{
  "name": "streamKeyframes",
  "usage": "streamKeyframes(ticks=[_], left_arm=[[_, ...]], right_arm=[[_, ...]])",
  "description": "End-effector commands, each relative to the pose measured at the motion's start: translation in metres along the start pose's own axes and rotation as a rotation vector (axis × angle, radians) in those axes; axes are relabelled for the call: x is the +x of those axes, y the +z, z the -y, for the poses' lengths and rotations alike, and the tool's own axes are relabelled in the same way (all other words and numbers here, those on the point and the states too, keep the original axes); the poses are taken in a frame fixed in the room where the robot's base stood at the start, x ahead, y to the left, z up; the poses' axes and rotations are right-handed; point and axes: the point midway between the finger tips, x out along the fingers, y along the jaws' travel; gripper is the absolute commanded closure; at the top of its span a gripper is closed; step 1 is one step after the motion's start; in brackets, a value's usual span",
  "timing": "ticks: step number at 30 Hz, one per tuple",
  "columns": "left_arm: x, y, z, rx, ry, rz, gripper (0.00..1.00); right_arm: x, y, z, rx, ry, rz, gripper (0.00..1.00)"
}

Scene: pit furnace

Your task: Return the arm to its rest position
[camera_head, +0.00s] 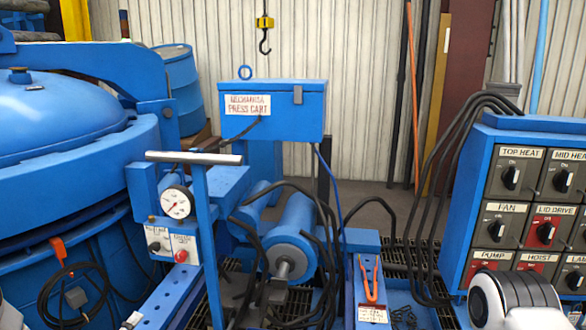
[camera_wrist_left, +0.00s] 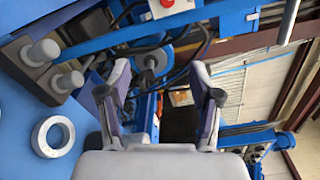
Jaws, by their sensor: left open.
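My left gripper (camera_wrist_left: 160,78) shows in the left wrist view with its two grey fingers spread apart. Nothing is between the fingers. A white and black rounded link at the lower right of the head view looks like part of my own arm. My right gripper is in neither view.
A blue furnace vessel (camera_head: 60,120) fills the left. The press cart (camera_head: 285,122) with gauge (camera_head: 177,203) and hoses stands in the middle. A labelled control panel (camera_head: 530,200) is at right. A crane hook (camera_head: 264,42) hangs behind. A white ring (camera_wrist_left: 53,136) lies on a blue surface.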

Motion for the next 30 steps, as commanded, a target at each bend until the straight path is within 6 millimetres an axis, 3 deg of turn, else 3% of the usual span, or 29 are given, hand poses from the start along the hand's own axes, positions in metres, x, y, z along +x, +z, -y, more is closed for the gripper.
streamKeyframes(ticks=[8, 14, 17, 20, 22, 24, 27, 30], left_arm=[[-0.012, -0.066, -0.02, -0.378, 0.23, -0.065, 0.36], [-0.05, -0.135, -0.043, -0.776, 0.532, -0.039, 0.36], [-0.089, -0.176, -0.054, -1.016, 0.752, 0.05, 0.36], [-0.153, -0.217, -0.063, -1.267, 1.019, 0.258, 0.36], [-0.205, -0.237, -0.064, -1.409, 1.186, 0.48, 0.36], [-0.252, -0.248, -0.061, -1.499, 1.297, 0.715, 0.36], [-0.298, -0.253, -0.056, -1.558, 1.36, 0.983, 0.36], [-0.317, -0.253, -0.053, -1.577, 1.371, 1.104, 0.36]], right_arm=[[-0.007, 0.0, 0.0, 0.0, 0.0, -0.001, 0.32], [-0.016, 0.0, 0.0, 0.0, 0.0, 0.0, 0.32], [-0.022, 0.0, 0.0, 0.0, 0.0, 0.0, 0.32], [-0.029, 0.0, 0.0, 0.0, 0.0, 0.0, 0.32], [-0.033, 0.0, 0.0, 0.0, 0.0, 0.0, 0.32], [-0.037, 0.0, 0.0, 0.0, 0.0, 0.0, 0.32], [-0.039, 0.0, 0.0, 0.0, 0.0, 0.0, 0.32], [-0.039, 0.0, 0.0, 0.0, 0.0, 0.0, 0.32]])
